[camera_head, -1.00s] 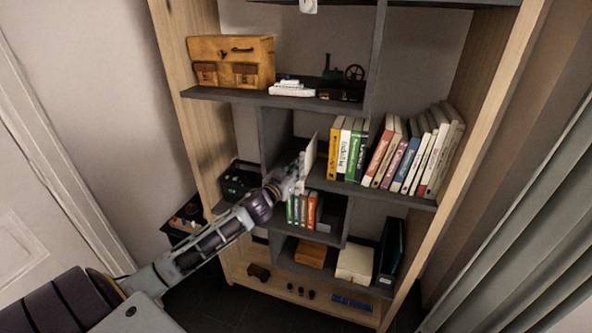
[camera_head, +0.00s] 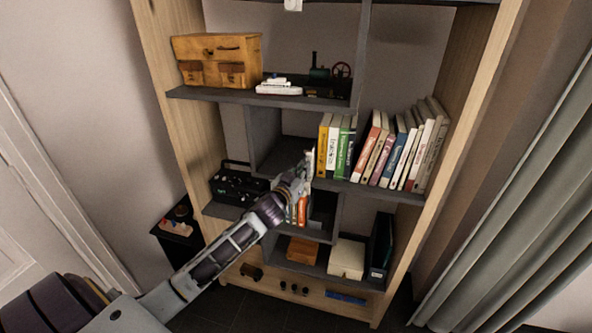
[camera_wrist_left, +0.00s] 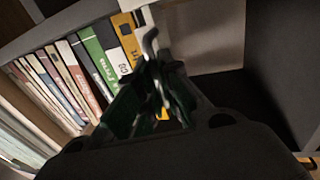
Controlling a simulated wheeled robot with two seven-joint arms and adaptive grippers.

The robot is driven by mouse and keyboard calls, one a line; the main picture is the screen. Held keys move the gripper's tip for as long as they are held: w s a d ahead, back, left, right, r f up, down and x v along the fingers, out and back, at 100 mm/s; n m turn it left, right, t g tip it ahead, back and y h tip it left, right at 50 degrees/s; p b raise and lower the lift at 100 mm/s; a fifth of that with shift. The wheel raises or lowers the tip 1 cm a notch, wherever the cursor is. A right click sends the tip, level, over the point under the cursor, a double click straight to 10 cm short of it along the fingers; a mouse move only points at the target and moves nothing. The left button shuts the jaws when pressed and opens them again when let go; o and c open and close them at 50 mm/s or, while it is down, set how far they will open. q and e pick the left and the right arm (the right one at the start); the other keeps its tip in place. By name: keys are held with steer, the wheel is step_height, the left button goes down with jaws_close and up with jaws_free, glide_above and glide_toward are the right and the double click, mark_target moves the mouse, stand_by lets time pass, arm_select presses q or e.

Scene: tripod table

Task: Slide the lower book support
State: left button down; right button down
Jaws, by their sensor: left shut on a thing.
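The lower book support, a thin pale upright plate (camera_head: 309,158), stands on the middle shelf just left of the row of books, close to the yellow book (camera_head: 323,150). My left gripper (camera_head: 303,172) is at the support's front edge and shut on it. In the left wrist view, the dark green fingers (camera_wrist_left: 155,75) meet at a pale upright edge beside the yellow book (camera_wrist_left: 127,38). The gripper hides part of the support. My right gripper is not in view.
The shelf left of the support is bare (camera_head: 280,160). A black radio-like box (camera_head: 238,187) is lower left. A wooden chest (camera_head: 218,60) and toy ship (camera_head: 278,87) are above.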

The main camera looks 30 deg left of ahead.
arm_select(q)
steer(key=shift+w+d, duration=0.1)
steer(key=shift+d, duration=0.4)
steer(key=c, duration=1.6)
jaws_free()
steer(key=s, duration=1.2)
steer(key=shift+d, duration=0.2)
steer(key=shift+m, duration=0.5)
